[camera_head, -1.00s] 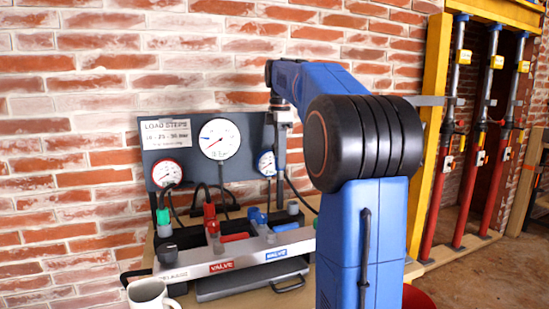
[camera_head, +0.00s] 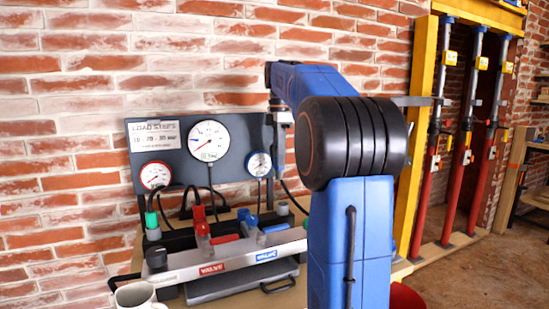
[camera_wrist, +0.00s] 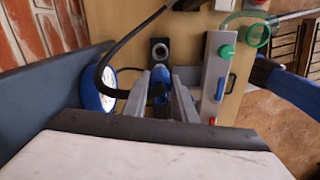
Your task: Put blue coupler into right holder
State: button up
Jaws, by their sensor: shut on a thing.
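In the wrist view, my gripper (camera_wrist: 160,98) is shut on the blue coupler (camera_wrist: 158,90), which sits between the two grey fingers. A black hose arcs close beside it. In the head view, my gripper (camera_head: 279,150) hangs at the right end of the gauge board, partly hidden by my arm. A grey cylindrical holder (camera_head: 282,208), likely the right holder, stands below it, with a gap between.
The gauge board (camera_head: 232,170) stands behind, near the brick wall. A white mug (camera_head: 138,295) is at front left. Black hoses loop near the board.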

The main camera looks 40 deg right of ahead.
jog(key=shift+s+d, duration=0.2)
jog(key=shift+d, duration=0.5)
jog(key=shift+f, duration=0.1)
notch_tip(320, 180, down, 6)
jog(key=shift+f, duration=0.15)
dwell(0.8)
jog(key=shift+f, duration=2.95)
dwell(2.5)
jog(key=o, duration=1.1)
